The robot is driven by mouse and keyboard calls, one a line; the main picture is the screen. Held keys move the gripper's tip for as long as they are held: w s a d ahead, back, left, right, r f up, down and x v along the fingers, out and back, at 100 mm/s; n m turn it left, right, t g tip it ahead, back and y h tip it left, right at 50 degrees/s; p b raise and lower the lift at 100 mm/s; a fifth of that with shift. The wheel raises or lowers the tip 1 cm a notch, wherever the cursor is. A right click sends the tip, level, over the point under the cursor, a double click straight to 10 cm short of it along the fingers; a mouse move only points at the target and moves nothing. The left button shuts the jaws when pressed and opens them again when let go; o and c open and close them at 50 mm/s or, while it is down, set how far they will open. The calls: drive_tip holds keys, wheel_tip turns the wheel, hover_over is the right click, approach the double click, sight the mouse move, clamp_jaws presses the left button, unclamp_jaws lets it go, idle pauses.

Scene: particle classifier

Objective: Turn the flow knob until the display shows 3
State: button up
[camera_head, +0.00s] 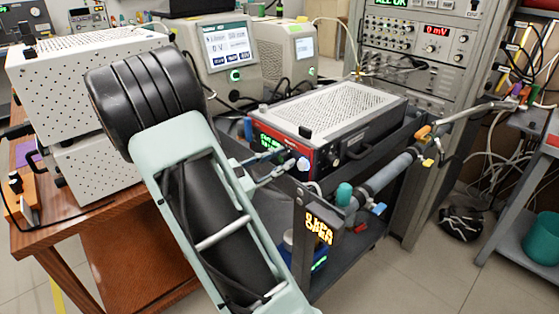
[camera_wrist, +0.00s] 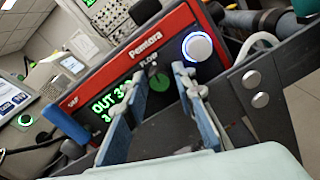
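The red-fronted device (camera_head: 335,125) sits on a dark cart. Its front (camera_wrist: 135,50) is tilted in the wrist view. A dark green round knob (camera_wrist: 158,79) lies under the "FLOW" label. The green display (camera_wrist: 110,102) reads "OUT" with digits starting with 3; the rest is partly hidden by a finger and hard to read. My gripper (camera_head: 268,168) is at the device front. In the wrist view my gripper (camera_wrist: 156,78) has its fingers apart, one on each side of the knob. I cannot tell whether they touch it.
A white button with a blue lit ring (camera_wrist: 197,46) is right of the knob. The cart's dark rail (camera_wrist: 262,80) and bolts lie close to the right finger. A bench with perforated boxes (camera_head: 80,70) stands left. An instrument rack (camera_head: 415,60) stands behind.

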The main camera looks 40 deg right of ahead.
drive_tip(key=shift+o, duration=1)
drive_tip(key=a, duration=1.2)
drive_tip(key=shift+s, duration=0.45)
